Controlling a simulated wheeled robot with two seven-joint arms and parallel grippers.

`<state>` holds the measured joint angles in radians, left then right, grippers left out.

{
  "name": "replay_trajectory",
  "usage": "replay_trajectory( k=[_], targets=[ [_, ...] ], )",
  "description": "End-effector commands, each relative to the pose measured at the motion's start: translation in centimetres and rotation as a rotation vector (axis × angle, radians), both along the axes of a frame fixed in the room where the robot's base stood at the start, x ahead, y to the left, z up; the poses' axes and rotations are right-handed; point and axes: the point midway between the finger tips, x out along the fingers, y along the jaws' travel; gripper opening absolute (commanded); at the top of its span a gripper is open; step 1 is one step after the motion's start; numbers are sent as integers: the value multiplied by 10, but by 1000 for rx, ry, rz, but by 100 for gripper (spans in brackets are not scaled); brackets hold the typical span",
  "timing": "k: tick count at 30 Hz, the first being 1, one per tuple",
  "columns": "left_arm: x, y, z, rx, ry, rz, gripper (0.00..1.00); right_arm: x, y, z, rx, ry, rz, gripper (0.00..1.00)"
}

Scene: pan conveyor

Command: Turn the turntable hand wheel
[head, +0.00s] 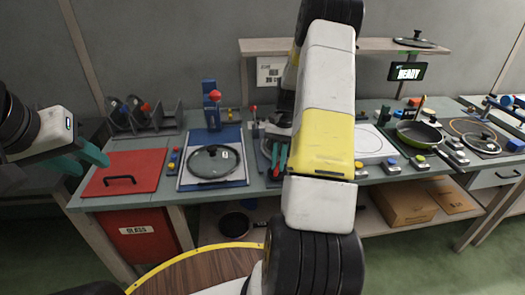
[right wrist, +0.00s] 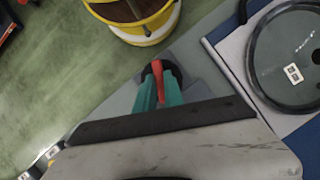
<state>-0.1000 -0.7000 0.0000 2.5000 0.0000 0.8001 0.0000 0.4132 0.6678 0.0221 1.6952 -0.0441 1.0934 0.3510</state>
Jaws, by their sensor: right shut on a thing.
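A red handle (right wrist: 158,80) on a dark round base (right wrist: 150,70) shows between my right gripper's teal fingers in the right wrist view; I take it for the hand wheel's grip. My right gripper (right wrist: 158,88) is shut on it. In the head view my right gripper (head: 275,157) is partly hidden behind my own arm, with a bit of red beside its teal fingers. My left gripper (head: 93,162) is open and empty, above the bench's left end.
A glass lid (head: 214,162) lies on a blue and white fixture left of my right gripper. A red panel with a black handle (head: 124,174) is at the bench's left end. A green pan (head: 418,134) stands to the right. A screen reads READY (head: 408,72).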

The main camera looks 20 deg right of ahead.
Motion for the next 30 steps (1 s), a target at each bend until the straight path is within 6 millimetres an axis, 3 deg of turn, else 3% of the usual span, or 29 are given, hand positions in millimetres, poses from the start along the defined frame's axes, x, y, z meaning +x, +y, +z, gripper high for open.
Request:
replay_trajectory(
  k=[15,30],
  targets=[
    [0,0,0,0,0,0,36,3,2,1,-2,-4,445,0],
    [0,0,0,0,0,0,36,3,3,1,-3,-4,627,0]
  ],
)
